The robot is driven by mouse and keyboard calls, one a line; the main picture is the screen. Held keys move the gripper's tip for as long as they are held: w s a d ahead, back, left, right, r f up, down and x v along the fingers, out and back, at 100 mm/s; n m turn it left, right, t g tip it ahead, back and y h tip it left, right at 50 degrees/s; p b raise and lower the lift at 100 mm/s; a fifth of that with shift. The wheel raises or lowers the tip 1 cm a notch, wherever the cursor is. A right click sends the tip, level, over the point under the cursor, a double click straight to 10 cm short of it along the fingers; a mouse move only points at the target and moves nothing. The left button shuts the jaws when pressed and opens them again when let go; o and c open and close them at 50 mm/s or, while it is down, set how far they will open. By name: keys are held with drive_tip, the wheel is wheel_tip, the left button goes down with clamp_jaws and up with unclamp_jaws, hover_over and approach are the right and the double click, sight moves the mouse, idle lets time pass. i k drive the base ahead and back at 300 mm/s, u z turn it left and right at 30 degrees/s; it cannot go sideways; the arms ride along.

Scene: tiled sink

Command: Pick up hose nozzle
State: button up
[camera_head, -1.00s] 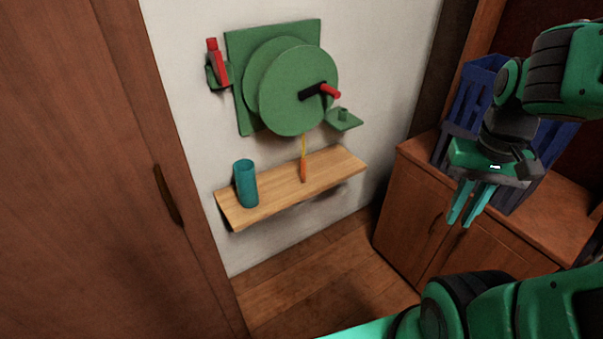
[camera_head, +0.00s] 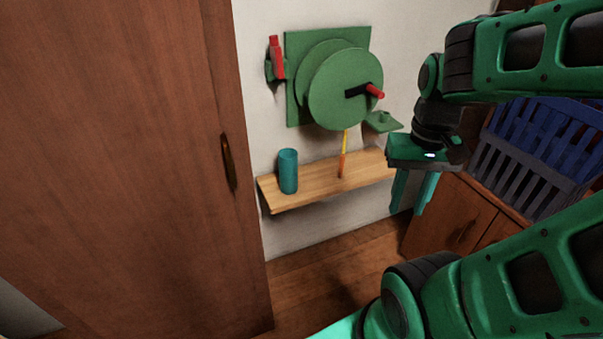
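A red piece (camera_head: 276,56) sits upright in a small green holder on the wall, left of the green hose reel (camera_head: 345,88). A yellow hose (camera_head: 346,139) hangs from the reel and ends in a slim orange piece (camera_head: 341,166) at the wooden shelf. I cannot tell for sure which of the two is the hose nozzle. My gripper (camera_head: 407,210) points down, to the right of both in the picture. Its two teal fingers are apart with nothing between them, so it is open. It overlaps the shelf's right end in the picture.
A teal cup (camera_head: 288,171) stands on the wooden shelf (camera_head: 313,190). A small green bracket (camera_head: 382,122) juts out right of the reel. A wooden door (camera_head: 120,150) fills the left. A blue crate (camera_head: 535,140) stands on a brown cabinet (camera_head: 440,212) at right.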

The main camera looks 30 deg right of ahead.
sight(342, 160)
drive_tip(key=u, duration=0.65)
drive_tip(key=k, duration=2)
drive_tip(key=z, duration=1)
drive_tip(key=i, duration=1.65)
drive_tip(key=u, duration=0.05)
